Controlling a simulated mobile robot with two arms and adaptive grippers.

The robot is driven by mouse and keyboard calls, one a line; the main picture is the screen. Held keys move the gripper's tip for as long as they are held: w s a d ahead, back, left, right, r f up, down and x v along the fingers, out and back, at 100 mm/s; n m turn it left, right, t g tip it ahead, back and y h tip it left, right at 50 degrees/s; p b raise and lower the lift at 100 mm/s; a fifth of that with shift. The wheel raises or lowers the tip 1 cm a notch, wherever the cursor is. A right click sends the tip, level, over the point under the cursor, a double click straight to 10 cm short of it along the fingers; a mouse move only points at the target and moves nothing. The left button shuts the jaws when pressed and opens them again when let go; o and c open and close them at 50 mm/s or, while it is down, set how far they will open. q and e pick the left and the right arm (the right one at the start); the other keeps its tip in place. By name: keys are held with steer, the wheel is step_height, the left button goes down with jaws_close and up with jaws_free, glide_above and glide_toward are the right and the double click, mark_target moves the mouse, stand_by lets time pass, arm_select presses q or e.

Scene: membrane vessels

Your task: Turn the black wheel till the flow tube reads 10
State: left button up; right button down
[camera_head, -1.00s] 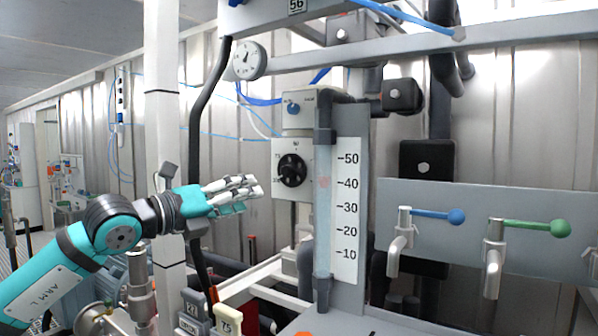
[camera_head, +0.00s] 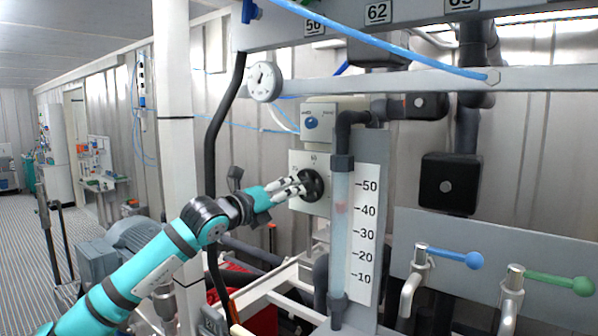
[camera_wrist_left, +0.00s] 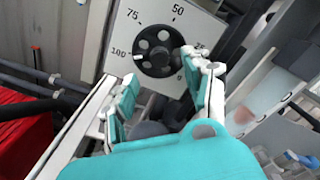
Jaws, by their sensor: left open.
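The black wheel (camera_head: 312,185) sits on a pale square panel left of the flow tube (camera_head: 341,240). The tube's reddish float (camera_head: 341,208) is level with about 40 on the white scale (camera_head: 366,235). My left gripper (camera_head: 294,187) is open at the left side of the wheel, its fingers pointing at it. In the left wrist view the wheel (camera_wrist_left: 157,52) shows beyond the open fingers of my left gripper (camera_wrist_left: 160,88), on a dial marked 25, 50, 75 and 100. I cannot tell whether a finger touches it. My right gripper is out of view.
A round gauge (camera_head: 265,81) hangs above. A box with a blue knob (camera_head: 311,122) is over the wheel panel. Blue (camera_head: 455,256) and green (camera_head: 550,280) tap handles stand at the right. A white post (camera_head: 173,120) is left of the wheel.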

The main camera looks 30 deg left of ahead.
mark_target(306, 187)
arm_select(q)
steer(key=w, duration=0.1)
steer(key=w+p, duration=0.1)
steer(key=w, duration=0.1)
steer(key=w+p, duration=0.1)
steer(key=w, duration=0.1)
steer(key=shift+d, duration=0.25)
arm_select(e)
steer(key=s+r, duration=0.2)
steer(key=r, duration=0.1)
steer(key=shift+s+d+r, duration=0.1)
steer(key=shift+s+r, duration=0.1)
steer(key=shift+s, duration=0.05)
arm_select(q)
steer(key=shift+w, duration=0.15)
steer(key=c, duration=0.6)
jaws_close()
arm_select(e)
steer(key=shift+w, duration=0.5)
